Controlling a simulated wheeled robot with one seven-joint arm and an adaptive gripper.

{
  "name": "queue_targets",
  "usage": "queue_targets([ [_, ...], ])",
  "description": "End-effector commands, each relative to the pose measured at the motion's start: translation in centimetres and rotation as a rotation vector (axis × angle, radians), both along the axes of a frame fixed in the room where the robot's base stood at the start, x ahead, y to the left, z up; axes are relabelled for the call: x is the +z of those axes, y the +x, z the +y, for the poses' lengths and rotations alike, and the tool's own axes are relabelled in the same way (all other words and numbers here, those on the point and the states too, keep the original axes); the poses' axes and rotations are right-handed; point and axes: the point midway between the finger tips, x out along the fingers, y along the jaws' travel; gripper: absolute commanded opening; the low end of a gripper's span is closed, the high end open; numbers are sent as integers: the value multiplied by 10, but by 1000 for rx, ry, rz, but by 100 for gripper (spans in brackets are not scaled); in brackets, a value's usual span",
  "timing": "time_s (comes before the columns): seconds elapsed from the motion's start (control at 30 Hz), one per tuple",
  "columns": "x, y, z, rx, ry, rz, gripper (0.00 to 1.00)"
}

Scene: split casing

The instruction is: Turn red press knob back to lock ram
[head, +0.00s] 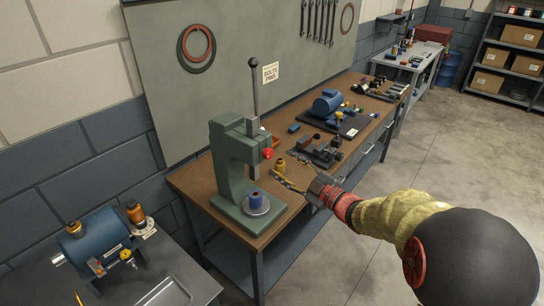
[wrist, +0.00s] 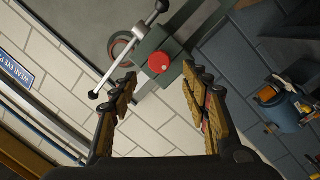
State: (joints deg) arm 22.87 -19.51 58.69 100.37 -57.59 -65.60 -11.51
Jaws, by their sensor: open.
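The green press (head: 228,158) stands on the near end of the wooden bench. Its round red press knob (head: 268,154) sits on the side of the press head, beside the grey ram (head: 253,126). In the wrist view, the red knob (wrist: 158,62) shows face-on, just beyond the fingertips and roughly centred between them. My gripper (head: 281,178) is open and empty, below and right of the knob in the head view. In the wrist view, its yellow fingers (wrist: 160,82) stand wide apart, with no visible contact with the knob.
The press lever (head: 255,75) rises above the head; its bar with dark ends (wrist: 125,55) passes left of the knob in the wrist view. A blue part (head: 255,199) stands on the press plate. A blue motor (head: 328,103) and small parts lie farther along the bench (head: 190,181).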

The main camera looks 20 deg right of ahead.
Motion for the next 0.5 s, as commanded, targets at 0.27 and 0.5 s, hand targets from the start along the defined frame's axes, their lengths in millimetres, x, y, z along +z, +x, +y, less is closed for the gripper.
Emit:
queue_targets([
  [0.27, -2, 36, 19, 0, -1, 1, 47],
  [0.5, -1, 60, 30, -2, 0, 2, 47],
])
